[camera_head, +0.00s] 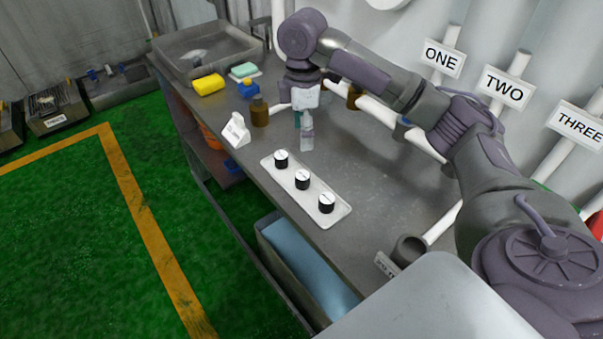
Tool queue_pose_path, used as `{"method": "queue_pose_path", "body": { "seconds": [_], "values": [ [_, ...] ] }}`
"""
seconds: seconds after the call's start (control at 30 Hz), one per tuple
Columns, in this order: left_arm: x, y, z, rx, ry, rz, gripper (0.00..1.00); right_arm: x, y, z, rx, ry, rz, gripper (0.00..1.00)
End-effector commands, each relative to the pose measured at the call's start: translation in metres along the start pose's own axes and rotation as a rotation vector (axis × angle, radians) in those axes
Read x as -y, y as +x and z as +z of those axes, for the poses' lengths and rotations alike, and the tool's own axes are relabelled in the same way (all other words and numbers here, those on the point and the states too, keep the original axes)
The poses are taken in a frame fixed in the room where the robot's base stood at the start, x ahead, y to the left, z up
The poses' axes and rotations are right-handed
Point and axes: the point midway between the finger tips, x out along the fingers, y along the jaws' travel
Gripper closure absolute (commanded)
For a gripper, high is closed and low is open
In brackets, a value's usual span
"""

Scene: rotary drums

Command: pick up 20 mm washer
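I cannot make out a 20 mm washer anywhere in the head view. My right arm reaches in from the right over the bench (375,180). My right gripper (304,98) points down at the back of the bench, close to a small clear bottle (307,136). Its fingertips are too small and too covered to tell whether they are open or hold anything. My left gripper is not in view.
A white tray (341,220) holds three black cylinders with white tops. A white sign (236,131), brown bottle (259,112), yellow sponge (209,84) and sink (190,42) lie to the left. Pipes labelled ONE, TWO (503,88) and THREE line the back.

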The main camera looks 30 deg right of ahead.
Motion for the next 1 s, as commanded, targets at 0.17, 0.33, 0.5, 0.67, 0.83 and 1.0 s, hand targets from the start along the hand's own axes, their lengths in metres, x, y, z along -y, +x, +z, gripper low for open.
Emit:
{"method": "queue_pose_path", "body": {
  "seconds": [0.17,0.33,0.5,0.67,0.83,1.0],
  "values": [
    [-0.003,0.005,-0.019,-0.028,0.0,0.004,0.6,-0.001,0.012,0.003,0.0,0.0,-0.005,0.32],
    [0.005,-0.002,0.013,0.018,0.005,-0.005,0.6,-0.001,0.044,0.003,0.001,0.0,-0.006,0.32],
    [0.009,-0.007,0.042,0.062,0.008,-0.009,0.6,-0.001,0.073,0.002,0.0,0.001,-0.004,0.32],
    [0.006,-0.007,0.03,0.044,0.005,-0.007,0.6,-0.001,0.086,0.001,-0.002,0.0,-0.001,0.32],
    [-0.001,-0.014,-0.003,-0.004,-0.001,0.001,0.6,-0.002,0.102,0.0,0.0,0.001,-0.004,0.32],
    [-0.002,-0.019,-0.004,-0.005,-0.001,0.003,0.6,-0.003,0.128,-0.002,0.0,0.0,-0.002,0.32]
  ]
}}
